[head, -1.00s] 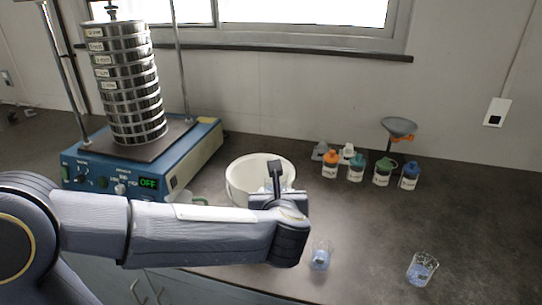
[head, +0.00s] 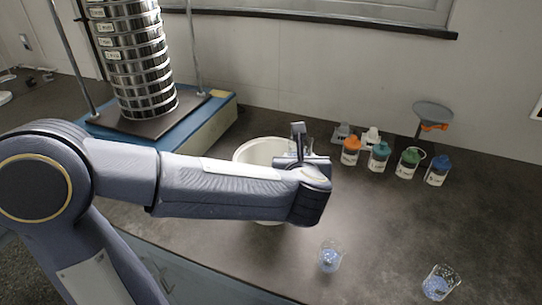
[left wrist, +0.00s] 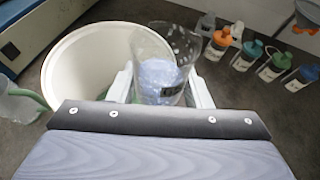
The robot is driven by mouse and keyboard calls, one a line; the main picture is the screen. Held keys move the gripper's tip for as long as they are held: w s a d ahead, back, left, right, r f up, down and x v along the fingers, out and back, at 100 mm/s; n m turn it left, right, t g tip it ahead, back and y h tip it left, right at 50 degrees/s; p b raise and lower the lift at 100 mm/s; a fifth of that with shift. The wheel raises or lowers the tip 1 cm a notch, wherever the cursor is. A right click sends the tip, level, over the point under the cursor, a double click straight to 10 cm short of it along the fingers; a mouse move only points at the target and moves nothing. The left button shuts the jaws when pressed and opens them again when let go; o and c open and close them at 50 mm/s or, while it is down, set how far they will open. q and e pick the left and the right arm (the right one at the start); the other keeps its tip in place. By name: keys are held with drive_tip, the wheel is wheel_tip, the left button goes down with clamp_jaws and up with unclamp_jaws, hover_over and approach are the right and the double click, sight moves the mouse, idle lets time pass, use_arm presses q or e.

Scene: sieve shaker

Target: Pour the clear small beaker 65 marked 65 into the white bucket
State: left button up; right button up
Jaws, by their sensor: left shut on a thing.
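My left gripper (left wrist: 160,88) is shut on a clear small beaker (left wrist: 150,50) that holds pale blue material. A dark mark on its wall is too small to read. In the left wrist view the beaker looks upright or nearly so, overlapping the right rim of the white bucket (left wrist: 75,65). In the head view the bucket (head: 250,150) stands on the bench, partly hidden behind my left arm. My left gripper (head: 302,152) is at its right side there, its fingers mostly hidden. My right gripper is not in view.
Two clear beakers with blue material stand at the front, one near the middle (head: 331,256) and one at right (head: 439,283). Several capped bottles (head: 379,157) and a funnel on a stand (head: 433,115) are behind. A sieve shaker (head: 140,70) stands at left.

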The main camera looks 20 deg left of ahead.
use_arm(q)
drive_tip(key=shift+w+a+r+n+g+h+p, duration=0.1)
drive_tip(key=shift+a+r+n+g+h+p, duration=0.3)
drive_tip(key=shift+p, duration=0.75)
drive_tip(key=a+f+n+g+h+p, duration=0.1)
drive_tip(key=h+p, duration=0.1)
drive_tip(key=w+a+f+n+h+p, duration=0.1)
drive_tip(key=a+h+p, duration=0.1)
drive_tip(key=p, duration=0.1)
drive_tip(key=shift+a+f+n+g, duration=0.3)
drive_tip(key=shift+f+n+g, duration=0.05)
drive_tip(key=shift+n+g, duration=0.05)
drive_tip(key=shift+a+f+h+p, duration=0.2)
drive_tip(key=shift+h+p, duration=0.3)
drive_tip(key=shift+p, duration=0.2)
drive_tip(key=shift+n, duration=0.3)
drive_tip(key=shift+d+r+p, duration=0.1)
drive_tip(key=shift+p, duration=0.4)
drive_tip(key=shift+r+g+h+p, duration=0.15)
drive_tip(key=shift+g+h+p, duration=0.2)
drive_tip(key=shift+p, duration=0.2)
